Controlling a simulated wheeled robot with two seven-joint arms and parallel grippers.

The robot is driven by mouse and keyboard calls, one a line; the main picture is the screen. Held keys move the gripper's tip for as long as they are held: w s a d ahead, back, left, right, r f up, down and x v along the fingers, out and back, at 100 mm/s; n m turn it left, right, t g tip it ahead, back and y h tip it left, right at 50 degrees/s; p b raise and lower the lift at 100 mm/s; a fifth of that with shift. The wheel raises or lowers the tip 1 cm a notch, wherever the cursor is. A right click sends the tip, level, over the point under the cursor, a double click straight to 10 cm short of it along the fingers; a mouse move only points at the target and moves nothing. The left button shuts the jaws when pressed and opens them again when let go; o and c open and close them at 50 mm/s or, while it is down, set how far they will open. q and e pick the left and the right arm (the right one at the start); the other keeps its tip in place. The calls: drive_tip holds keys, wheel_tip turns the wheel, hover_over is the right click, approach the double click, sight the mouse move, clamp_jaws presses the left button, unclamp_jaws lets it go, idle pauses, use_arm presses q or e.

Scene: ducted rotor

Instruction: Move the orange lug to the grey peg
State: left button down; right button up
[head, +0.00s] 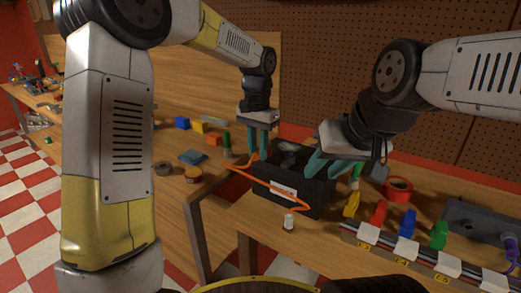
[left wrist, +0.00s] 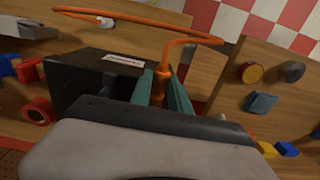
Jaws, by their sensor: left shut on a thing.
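My left gripper (head: 258,152) is shut on the orange lug (left wrist: 161,86), which sits upright between its teal fingers in the left wrist view. An orange cable (head: 270,186) runs from the lug and loops across the front of a black box (head: 305,197). The lug is beside the box, on its left in the head view; the fingers mostly hide it there. My right gripper (head: 331,165) hangs over the box's right end, its fingers apart, with nothing seen between them. I cannot pick out the grey peg for sure; the box's inside is dark and partly hidden.
A red tape roll (head: 398,189), coloured clips (head: 379,213) and a rail with white cards (head: 408,251) lie to the right. A gap separates this table from the left bench (head: 215,182), which carries blocks and jars.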

use_arm(q)
drive_tip(key=shift+s+a, duration=0.55)
drive_tip(key=shift+s, duration=0.2)
drive_tip(key=shift+s+a, duration=0.55)
drive_tip(key=shift+s, duration=0.2)
drive_tip(key=shift+r, duration=0.1)
drive_tip(key=shift+s+a+r, duration=0.15)
drive_tip(key=shift+s+r, duration=0.05)
drive_tip(key=shift+r, duration=0.55)
drive_tip(key=shift+s+a+r, duration=0.15)
drive_tip(key=shift+s+r, duration=0.05)
drive_tip(key=shift+r, duration=0.5)
drive_tip(key=s+d+f, duration=0.2)
drive_tip(key=d+f, duration=0.1)
drive_tip(key=d, duration=0.5)
drive_tip(key=shift+d, duration=0.25)
